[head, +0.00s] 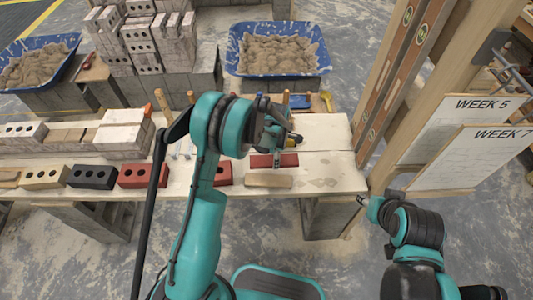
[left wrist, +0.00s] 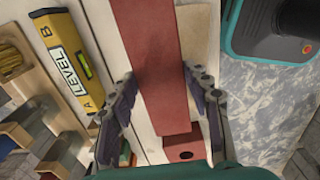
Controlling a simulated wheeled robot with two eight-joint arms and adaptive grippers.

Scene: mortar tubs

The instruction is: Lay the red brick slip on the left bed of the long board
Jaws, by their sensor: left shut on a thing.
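My left gripper (head: 276,158) is shut on the red brick slip (head: 288,160), with one finger on each side of it. In the left wrist view the red slip (left wrist: 152,60) runs lengthwise between the fingertips (left wrist: 162,100). It is over the pale long board (head: 345,172); I cannot tell whether it touches. A tan slip (head: 268,181) lies on the board just in front of it. Faint grey patches (head: 322,182) show on the board to the right; I cannot make out a distinct left bed. My right gripper (head: 363,201) is small, off the board's right end.
Red (head: 143,175), black (head: 92,176) and tan (head: 45,177) bricks line the board's left part. A yellow level (left wrist: 68,58) lies beside the slip in the wrist view. A blue mortar tub (head: 278,50) stands behind. Wooden posts and tall levels (head: 405,75) stand at the right.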

